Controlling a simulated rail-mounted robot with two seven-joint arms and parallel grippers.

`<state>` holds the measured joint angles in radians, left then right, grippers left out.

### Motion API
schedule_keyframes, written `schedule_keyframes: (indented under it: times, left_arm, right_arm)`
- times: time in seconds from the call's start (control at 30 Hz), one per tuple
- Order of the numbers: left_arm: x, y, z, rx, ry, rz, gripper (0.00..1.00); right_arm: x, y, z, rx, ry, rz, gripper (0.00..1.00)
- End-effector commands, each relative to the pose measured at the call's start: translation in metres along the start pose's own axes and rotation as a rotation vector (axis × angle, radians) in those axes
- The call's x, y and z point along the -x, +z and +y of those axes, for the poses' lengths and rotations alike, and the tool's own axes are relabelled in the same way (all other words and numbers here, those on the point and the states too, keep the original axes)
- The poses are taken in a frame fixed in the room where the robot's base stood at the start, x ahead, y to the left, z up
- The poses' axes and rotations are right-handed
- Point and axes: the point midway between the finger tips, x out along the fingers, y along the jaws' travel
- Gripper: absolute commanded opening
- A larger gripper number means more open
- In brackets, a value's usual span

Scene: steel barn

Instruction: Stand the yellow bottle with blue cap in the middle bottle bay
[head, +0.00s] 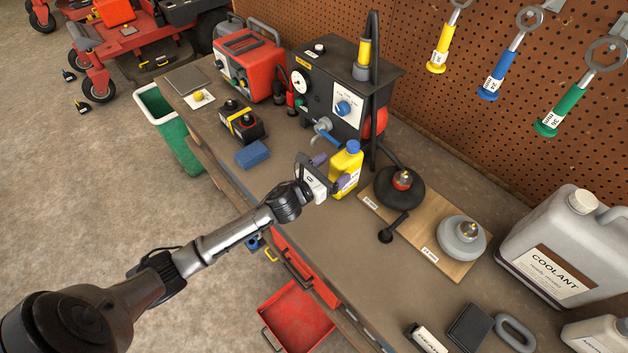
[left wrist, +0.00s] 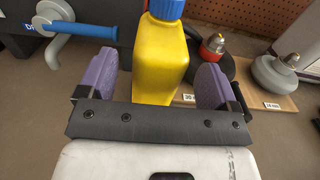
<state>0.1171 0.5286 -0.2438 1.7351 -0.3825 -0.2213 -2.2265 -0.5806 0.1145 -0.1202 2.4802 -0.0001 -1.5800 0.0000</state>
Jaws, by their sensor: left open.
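The yellow bottle with blue cap (head: 349,160) stands upright on the workbench, in front of the black machine. It also shows in the left wrist view (left wrist: 160,62), between my two purple finger pads, with a gap on each side. My left gripper (head: 331,171) is open at the near side of the bottle. In the left wrist view my left gripper (left wrist: 155,80) flanks the bottle, and its palm hides the bottle's base. I cannot make out a bottle bay in either view. My right gripper is in neither view.
The black machine (head: 325,100) with a blue-handled lever (head: 325,136) stands behind the bottle. A wooden board (head: 430,215) with round weights lies to the right. A blue block (head: 253,154) lies to the left. A red drawer (head: 296,318) is open below. Coolant jugs (head: 560,245) stand far right.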

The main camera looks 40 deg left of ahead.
Motion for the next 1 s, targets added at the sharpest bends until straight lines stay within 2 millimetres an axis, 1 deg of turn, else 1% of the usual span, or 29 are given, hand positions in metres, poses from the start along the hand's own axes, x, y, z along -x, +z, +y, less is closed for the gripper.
schedule_keyframes:
  times: [0.03, 0.2, 0.4, 0.6, 0.77, 0.87, 0.97, 1.0]
  left_arm:
    - [0.011, -0.001, 0.000, 0.000, -0.001, 0.003, 0.85]
    - [0.041, -0.001, 0.000, -0.001, -0.001, 0.002, 0.85]
    - [0.066, -0.001, 0.000, 0.000, -0.001, 0.001, 0.85]
    - [0.078, 0.000, 0.000, 0.000, -0.001, 0.000, 0.85]
    - [0.080, 0.000, 0.000, 0.008, 0.002, 0.002, 0.85]
    - [0.085, -0.005, -0.003, 0.094, 0.026, 0.022, 0.85]
    - [0.098, -0.017, -0.010, 0.318, 0.095, 0.071, 0.85]
    - [0.105, -0.024, -0.014, 0.446, 0.139, 0.097, 0.85]
  right_arm:
    - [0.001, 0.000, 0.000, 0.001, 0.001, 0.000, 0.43]
    - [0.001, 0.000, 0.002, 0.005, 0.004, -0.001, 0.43]
    - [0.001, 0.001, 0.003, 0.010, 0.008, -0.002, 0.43]
    - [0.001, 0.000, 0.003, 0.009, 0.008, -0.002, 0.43]
    - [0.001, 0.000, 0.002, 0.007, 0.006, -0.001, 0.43]
    - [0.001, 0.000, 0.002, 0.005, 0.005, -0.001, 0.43]
    - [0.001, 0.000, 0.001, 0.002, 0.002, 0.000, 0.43]
    - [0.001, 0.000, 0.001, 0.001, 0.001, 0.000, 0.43]
